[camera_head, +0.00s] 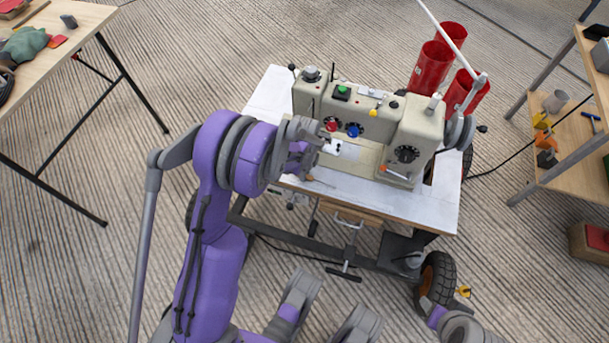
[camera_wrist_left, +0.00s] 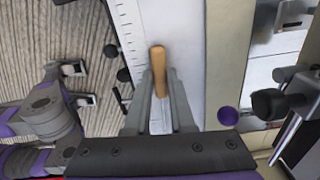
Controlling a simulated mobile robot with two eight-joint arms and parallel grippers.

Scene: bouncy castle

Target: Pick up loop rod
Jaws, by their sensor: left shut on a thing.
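The loop rod shows in the left wrist view as a short wooden handle (camera_wrist_left: 158,60) between my left fingertips, above the white table top. My left gripper (camera_wrist_left: 158,82) is shut on this handle, with one finger on each side. In the head view my left gripper (camera_head: 318,152) is at the front left of the sewing machine (camera_head: 372,125), over the white table (camera_head: 425,205). My right gripper is not in view.
Red cones (camera_head: 430,68) stand behind the machine, with a pale rod slanting above them. The machine table stands on a wheeled frame (camera_head: 375,250). A wooden table (camera_head: 75,25) is at the upper left and a shelf (camera_head: 585,150) at the right. Ribbed floor lies between.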

